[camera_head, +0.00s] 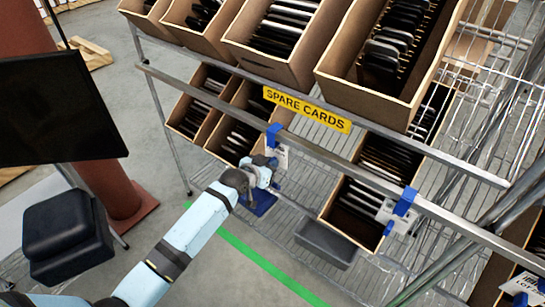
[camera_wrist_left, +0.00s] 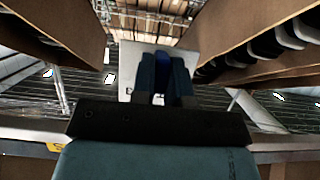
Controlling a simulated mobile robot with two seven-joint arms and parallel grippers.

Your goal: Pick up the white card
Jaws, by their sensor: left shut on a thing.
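A white card (camera_head: 282,154) hangs at the front shelf rail under a blue strip (camera_head: 273,136). My left gripper (camera_head: 270,163) is at this card, and its fingers are shut on it. In the left wrist view the card (camera_wrist_left: 127,68) shows as a pale plate behind and beside the dark fingers (camera_wrist_left: 163,82), which hide much of it. Another white card (camera_head: 392,214) hangs under a blue strip farther right on the same rail, apart from the gripper. My right gripper is not in view.
Tilted cartons (camera_head: 290,62) with dark cards fill the upper shelf, above a yellow SPARE CARDS label (camera_head: 307,109). More cartons (camera_head: 345,205) stand below. A grey tray (camera_head: 325,243) is below the rail. A metal rail (camera_head: 335,160) runs close to the gripper. Open floor lies front left.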

